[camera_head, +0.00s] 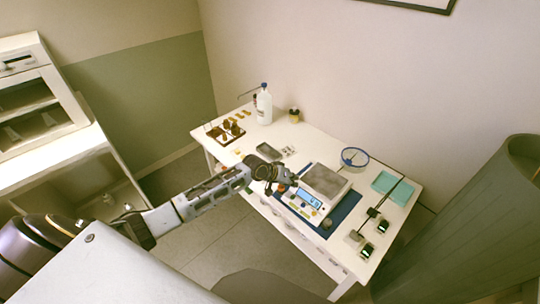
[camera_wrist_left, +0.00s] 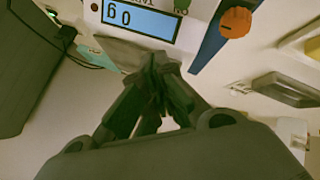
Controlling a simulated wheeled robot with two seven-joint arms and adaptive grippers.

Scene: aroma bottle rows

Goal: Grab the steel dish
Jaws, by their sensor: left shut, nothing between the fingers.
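A shallow grey metal-looking rectangular dish (camera_head: 268,151) lies on the white table, left of the scale; it looks like the steel dish. A similar grey dish shows at the right of the left wrist view (camera_wrist_left: 287,90). My left gripper (camera_head: 291,182) is at the left edge of the scale, its fingers closed together with nothing between them. In the left wrist view the fingertips (camera_wrist_left: 158,62) point toward the scale's display, and the dish is off to their right. The right gripper does not show.
The scale (camera_head: 325,181) reads 0 g and stands on a blue mat (camera_head: 345,208). An orange item (camera_wrist_left: 235,22) is near my fingers. A blue-rimmed round dish (camera_head: 354,157), a teal pad (camera_head: 392,188), a white bottle (camera_head: 263,106) and a brown bottle rack (camera_head: 226,132) stand around it.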

